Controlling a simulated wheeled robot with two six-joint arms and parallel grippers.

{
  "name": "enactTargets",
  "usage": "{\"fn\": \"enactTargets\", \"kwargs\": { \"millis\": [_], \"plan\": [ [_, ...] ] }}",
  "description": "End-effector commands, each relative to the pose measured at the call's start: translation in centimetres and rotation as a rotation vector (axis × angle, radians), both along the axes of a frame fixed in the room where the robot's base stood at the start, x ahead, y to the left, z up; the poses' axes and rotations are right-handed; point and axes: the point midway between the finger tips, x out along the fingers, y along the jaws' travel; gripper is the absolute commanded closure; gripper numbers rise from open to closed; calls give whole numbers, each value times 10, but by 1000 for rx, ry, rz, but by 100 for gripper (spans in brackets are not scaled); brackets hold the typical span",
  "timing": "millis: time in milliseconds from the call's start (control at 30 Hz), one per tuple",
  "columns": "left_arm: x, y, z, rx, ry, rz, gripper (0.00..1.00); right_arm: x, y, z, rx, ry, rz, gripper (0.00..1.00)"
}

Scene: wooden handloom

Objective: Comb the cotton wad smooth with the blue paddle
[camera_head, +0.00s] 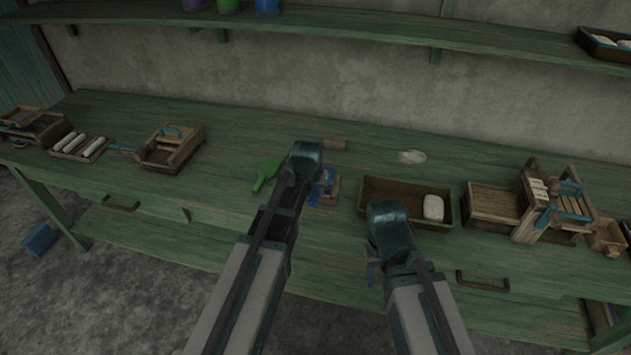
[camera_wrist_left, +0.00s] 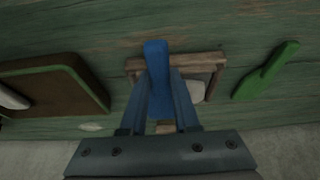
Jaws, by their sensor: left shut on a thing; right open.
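My left gripper (camera_wrist_left: 165,105) is shut on the blue paddle (camera_wrist_left: 156,62), above a small wooden frame (camera_wrist_left: 205,62). The blue paddle also shows beside my left arm in the head view (camera_head: 314,197). A pale wad, likely the cotton (camera_wrist_left: 196,91), lies at the frame, partly hidden by the paddle and fingers. I cannot tell whether the paddle touches it. In the head view my left arm hides the wad and part of the frame (camera_head: 331,195). My right gripper (camera_head: 373,262) is open and empty in front of the green-rimmed tray.
A green paddle (camera_head: 265,174) lies left of the frame. The green-rimmed tray (camera_head: 375,185) holds a white wad (camera_head: 433,208). A thin white patch (camera_head: 412,157) and a brown cylinder (camera_head: 335,143) lie behind. Wooden loom pieces (camera_head: 555,205) stand at right, a wooden box (camera_head: 168,150) at left.

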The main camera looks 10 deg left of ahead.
Motion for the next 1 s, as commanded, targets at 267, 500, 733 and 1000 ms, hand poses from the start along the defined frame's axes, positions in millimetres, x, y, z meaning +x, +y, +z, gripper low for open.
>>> {"fn": "enactTargets", "kwargs": {
  "millis": [267,500,733,1000],
  "plan": [
    [1,29,1,0,0,4,100,0,0,1,0,0,0,50],
    [2,41,2,1,-1,4,100,0,0,2,0,0,0,50],
    [2,41,2,1,-1,3,100,0,0,2,0,0,0,50],
    [1,24,1,0,-2,-1,100,0,0,1,0,0,0,50]
  ]
}}
